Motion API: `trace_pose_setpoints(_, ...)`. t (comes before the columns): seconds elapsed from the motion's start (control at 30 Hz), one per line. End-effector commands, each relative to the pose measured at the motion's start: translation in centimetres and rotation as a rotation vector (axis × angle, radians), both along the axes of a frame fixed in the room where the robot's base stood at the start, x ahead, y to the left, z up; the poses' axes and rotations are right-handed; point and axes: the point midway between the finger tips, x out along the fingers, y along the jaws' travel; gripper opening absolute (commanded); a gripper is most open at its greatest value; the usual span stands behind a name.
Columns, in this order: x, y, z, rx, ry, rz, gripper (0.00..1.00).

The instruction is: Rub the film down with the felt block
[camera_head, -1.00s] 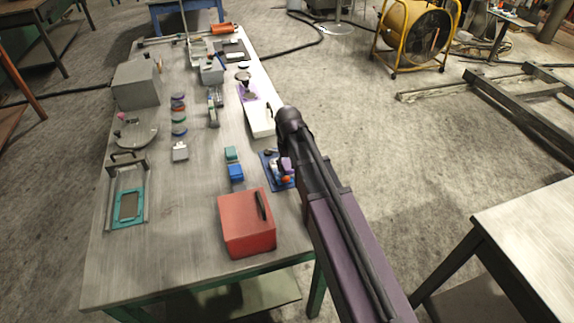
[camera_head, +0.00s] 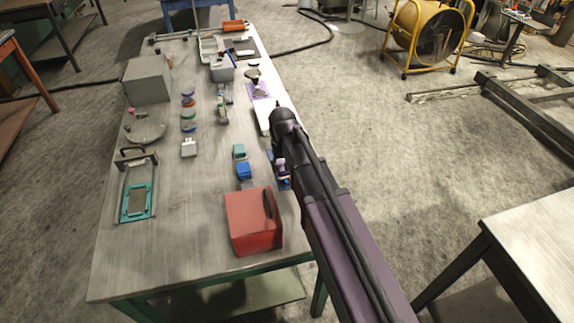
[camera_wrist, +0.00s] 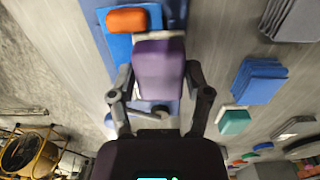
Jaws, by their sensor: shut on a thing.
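My gripper (camera_wrist: 160,92) is shut on a purple block with a pale lower layer, which I take to be the felt block (camera_wrist: 158,68). The fingers stand at its two sides, over a blue tray (camera_wrist: 118,48); whether the block touches the tray I cannot tell. An orange block (camera_wrist: 127,19) lies on the tray just ahead. In the head view the tray (camera_head: 284,183) is partly hidden by my arm. A white panel (camera_head: 263,121) lies beyond it at the table's right edge; I cannot make out a film on it.
A red box (camera_head: 252,222) stands at the near right of the table (camera_head: 180,255). Blue pads (camera_wrist: 258,80) and a green block (camera_wrist: 235,121) lie beside the tray. A teal frame (camera_head: 137,202) and a grey box (camera_head: 147,79) are on the left. The table's near middle is clear.

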Motion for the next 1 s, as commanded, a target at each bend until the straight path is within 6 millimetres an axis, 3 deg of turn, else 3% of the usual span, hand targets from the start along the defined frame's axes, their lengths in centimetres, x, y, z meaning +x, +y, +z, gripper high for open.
trace_pose_setpoints(0.47,0.1,-0.4,0.0,-0.001,0.000,-0.001,0.25)
trace_pose_setpoints(1.0,1.0,-3.6,-0.3,-0.001,0.000,-0.003,0.26)
